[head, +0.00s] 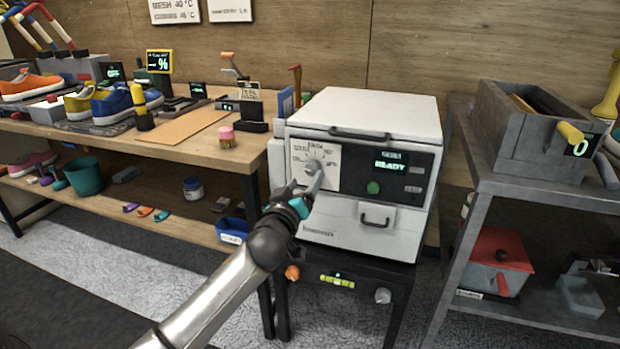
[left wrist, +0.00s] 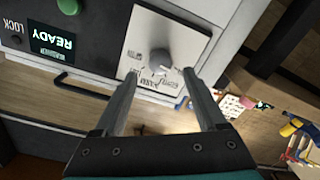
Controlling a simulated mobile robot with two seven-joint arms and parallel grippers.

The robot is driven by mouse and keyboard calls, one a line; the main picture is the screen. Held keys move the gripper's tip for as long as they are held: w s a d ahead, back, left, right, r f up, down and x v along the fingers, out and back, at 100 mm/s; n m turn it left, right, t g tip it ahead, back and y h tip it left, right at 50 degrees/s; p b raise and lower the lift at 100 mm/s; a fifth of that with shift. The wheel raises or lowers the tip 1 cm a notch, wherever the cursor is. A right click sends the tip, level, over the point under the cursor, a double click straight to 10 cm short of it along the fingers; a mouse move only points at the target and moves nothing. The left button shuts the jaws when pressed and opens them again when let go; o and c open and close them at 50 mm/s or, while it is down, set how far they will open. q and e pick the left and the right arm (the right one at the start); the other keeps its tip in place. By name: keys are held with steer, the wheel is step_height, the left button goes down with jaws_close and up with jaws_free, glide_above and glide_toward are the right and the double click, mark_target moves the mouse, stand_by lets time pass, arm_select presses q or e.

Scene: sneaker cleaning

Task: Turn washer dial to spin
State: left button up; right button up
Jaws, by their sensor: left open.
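The white washer (head: 363,165) stands on a dark stand, with a dark panel whose display (head: 389,166) reads READY in green. Its grey round dial (head: 312,165) sits on a light plate with markings around it, at the upper left of the front. My left gripper (head: 310,185) is open in front of the dial and partly covers the plate. In the left wrist view the dial (left wrist: 160,62) shows between the spread fingers of my left gripper (left wrist: 158,78), nothing held. I cannot tell whether the fingers touch the dial, or which mark it points to. My right gripper is not in view.
A green button (head: 373,187) and a drawer handle (head: 376,215) are on the washer front. A wooden workbench (head: 185,145) with sneakers and tools stands at left. A grey shelf (head: 480,183) with a grey crate (head: 535,150) stands at right.

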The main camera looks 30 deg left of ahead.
mark_target(312, 171)
arm_select(q)
steer(key=shift+b+x, duration=0.6)
steer(key=shift+x, duration=1.8)
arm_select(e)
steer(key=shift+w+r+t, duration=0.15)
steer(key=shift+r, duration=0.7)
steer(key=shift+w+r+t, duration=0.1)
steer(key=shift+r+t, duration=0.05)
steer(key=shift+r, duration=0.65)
arm_select(q)
jaws_close()
